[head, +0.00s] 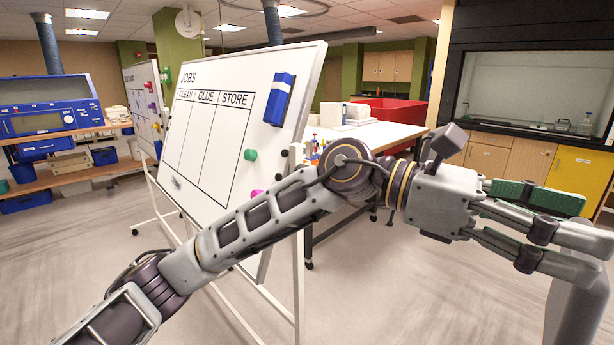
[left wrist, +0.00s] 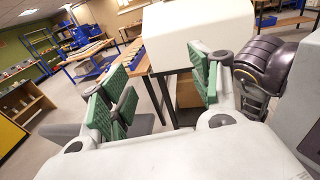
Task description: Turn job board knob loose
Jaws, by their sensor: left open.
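The job board (head: 214,150) is a white panel headed JOBS with three columns, CLEAN, GLUE and STORE, on a white wheeled stand. It stands left of centre in the head view. A small black knob (head: 284,153) shows at its right edge, with another dark round piece (head: 278,177) just below. My left arm crosses in front of the board's lower right part and hides some of it. My left gripper (head: 568,219) is open and empty, far right of the board and pointing away from it. Its green-padded fingers (left wrist: 158,92) are apart in the left wrist view.
A blue eraser (head: 279,99), a green magnet (head: 250,155) and a pink magnet (head: 256,193) are on the board. A white-topped table (head: 385,136) stands behind it, with a red bin (head: 395,110) beyond. A yellow cabinet (head: 580,171) is at right. Open floor lies around the stand.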

